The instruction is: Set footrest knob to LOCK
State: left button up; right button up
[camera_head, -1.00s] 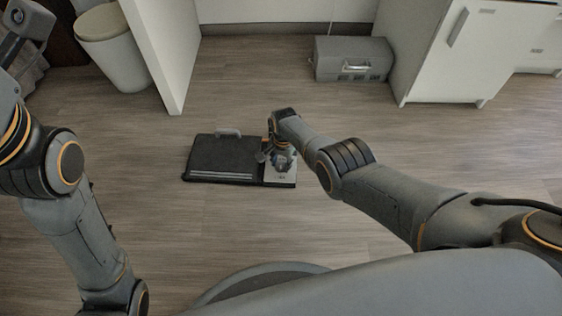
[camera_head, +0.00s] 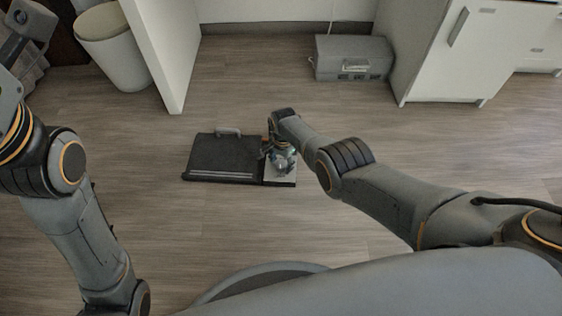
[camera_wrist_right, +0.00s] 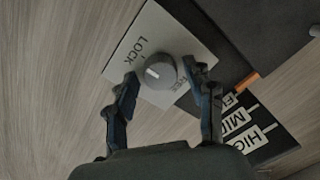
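The black footrest (camera_head: 226,160) lies on the floor, with a pale panel (camera_head: 281,181) at its right end. In the right wrist view, a round grey knob (camera_wrist_right: 162,66) with a white pointer mark sits on the pale panel (camera_wrist_right: 187,36). The word LOCK (camera_wrist_right: 133,52) is up and left of the knob; another word, partly hidden, is at its lower right. The mark is on the knob's left part. My right gripper (camera_wrist_right: 160,71) is open, one finger on each side of the knob; contact is not clear.
Black markings reading MID and HIGH (camera_wrist_right: 247,127) lie beside the panel. The floor around the footrest is clear.

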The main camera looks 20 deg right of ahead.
aim_at(282, 165)
jog(key=shift+r, duration=0.15)
notch_tip(282, 165, up, 12)
jog(key=shift+s+d, duration=0.15)
jog(key=shift+s, duration=0.1)
dwell(0.7)
dwell(0.4)
